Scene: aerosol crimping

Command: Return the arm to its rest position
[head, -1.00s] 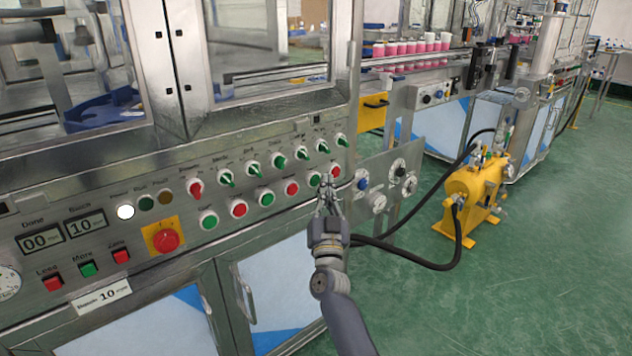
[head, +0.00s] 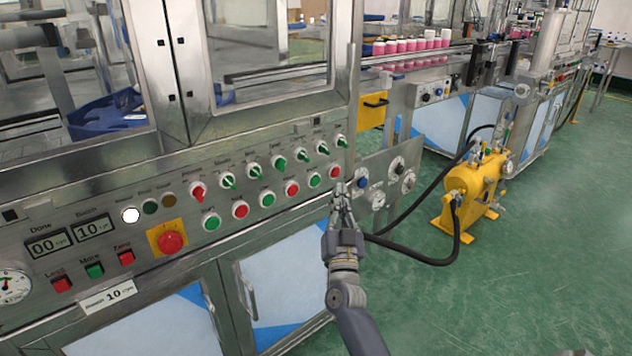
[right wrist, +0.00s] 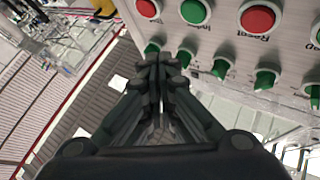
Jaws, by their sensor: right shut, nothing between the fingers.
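My right gripper (head: 342,196) is shut and empty in the head view. It is in front of the right end of the machine's control panel (head: 120,250), just below the last red button (head: 335,172). In the right wrist view its fingertips (right wrist: 160,65) are together, with green switches (right wrist: 221,68) and a red button (right wrist: 257,19) beyond them. I cannot tell the exact gap between fingertips and panel. My left gripper is not in view.
A large red knob on a yellow plate (head: 170,242) sits on the panel. A yellow pump unit (head: 470,195) with black hoses stands to the right of my arm. Pink-and-white cans (head: 410,46) line a conveyor behind. Green floor (head: 540,270) at the right is clear.

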